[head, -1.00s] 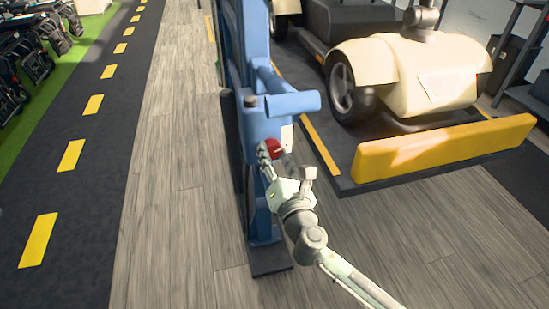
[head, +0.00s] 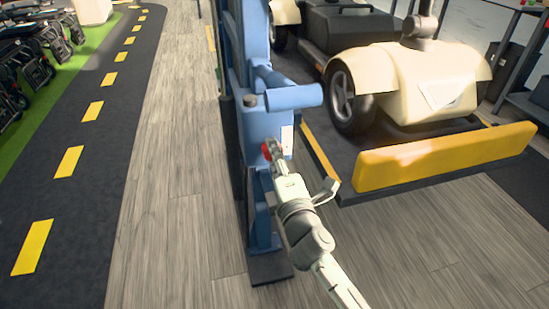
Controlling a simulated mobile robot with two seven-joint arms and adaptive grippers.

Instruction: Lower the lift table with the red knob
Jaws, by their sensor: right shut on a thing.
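The red knob (head: 266,152) sits on the front of the blue lift post (head: 260,115), beside a small white plate. My right gripper (head: 271,149) is shut on the red knob, and its fingers hide much of it. The lift table (head: 345,180) is a dark platform with a yellow end stop, to the right of the post. It carries a cream-coloured scooter (head: 410,82). My left gripper is not in view.
Grey plank floor (head: 165,190) is clear left of the post. A dark lane (head: 85,130) with yellow dashes runs further left, with several parked scooters (head: 40,50) beyond. A dark shelf (head: 520,70) stands at the far right.

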